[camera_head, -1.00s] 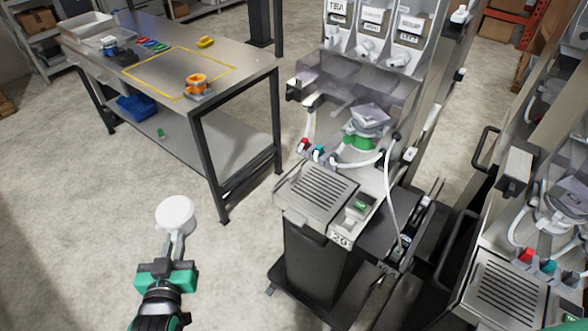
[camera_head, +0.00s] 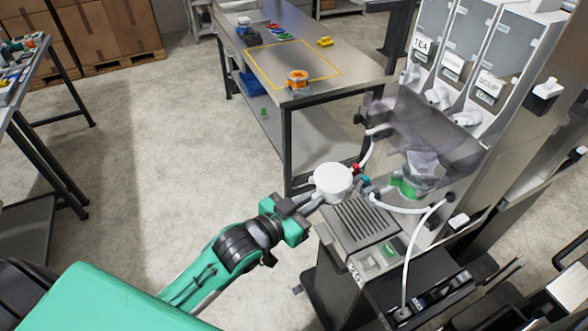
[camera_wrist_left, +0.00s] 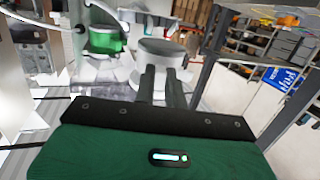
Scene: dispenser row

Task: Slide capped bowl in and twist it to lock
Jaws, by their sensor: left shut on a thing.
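My left gripper (camera_head: 309,204) is shut on the white capped bowl (camera_head: 333,181), holding it in the air by the near left edge of the dispenser's slotted drip tray (camera_head: 360,219). The bowl also shows in the left wrist view (camera_wrist_left: 160,54), beyond the two fingers. The dispenser has a green ring (camera_head: 404,188) under a clear cover, to the right of the bowl. In the left wrist view a green part (camera_wrist_left: 105,40) shows left of the bowl. The bowl and the green ring are apart. My right gripper is not in view.
White hoses with red and blue-green fittings (camera_head: 366,184) run close behind the bowl. Labelled TEA and SOUP canisters (camera_head: 478,82) stand above. A workbench (camera_head: 345,73) with an orange item (camera_head: 297,80) is behind. Open floor lies at left.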

